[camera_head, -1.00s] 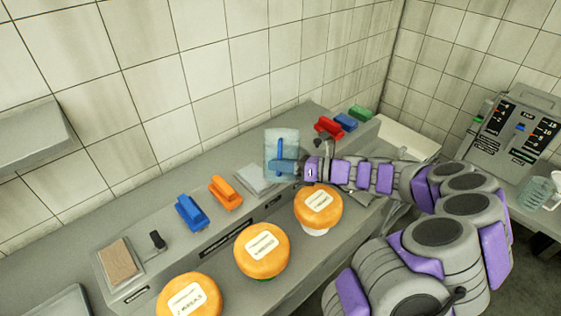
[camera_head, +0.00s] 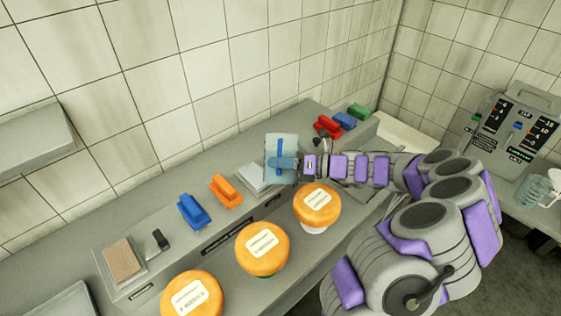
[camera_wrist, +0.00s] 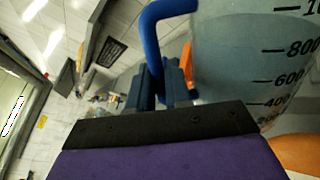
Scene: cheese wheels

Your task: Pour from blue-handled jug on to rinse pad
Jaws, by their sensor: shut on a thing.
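A clear jug (camera_head: 271,148) with a blue handle (camera_head: 280,148) is at the middle of the head view. My gripper (camera_head: 286,163) is shut on the blue handle, with my arm reaching in from the right. In the wrist view the jug (camera_wrist: 240,50) fills the upper right, with volume marks on its wall, and the handle (camera_wrist: 152,40) runs into my gripper (camera_wrist: 165,88). The jug's exact tilt and its contents cannot be told. A pale flat pad (camera_head: 252,179) on the ledge lies just left of the jug. A brown pad (camera_head: 122,261) lies farther left; neither is readably labelled as the rinse pad.
Three orange cheese wheels (camera_head: 262,248) stand along the front of the counter. Blue (camera_head: 194,211) and orange (camera_head: 226,191) brushes lie on the ledge, with red (camera_head: 327,126), blue and green ones behind the jug. Another jug (camera_head: 534,190) stands by the panel at right.

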